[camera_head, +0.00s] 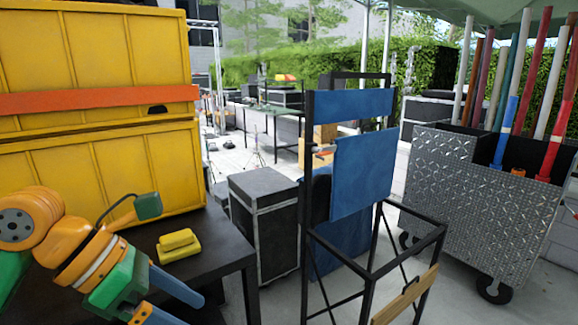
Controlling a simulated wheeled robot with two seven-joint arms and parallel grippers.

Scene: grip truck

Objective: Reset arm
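My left arm comes in from the left over the dark table. Its gripper (185,306) is at the bottom left, with blue fingers pointing right and down. The two fingers look apart, with dark table showing between them. The lower finger is partly cut off by the frame edge. I see nothing held between them. My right arm and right gripper are not in view.
A yellow object (178,245) lies on the black table (222,240) just beyond my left gripper. A large yellow case (100,160) stands behind it. A black case (263,220), a black-framed cart with blue panels (362,170) and a wheeled metal bin of poles (455,190) stand to the right.

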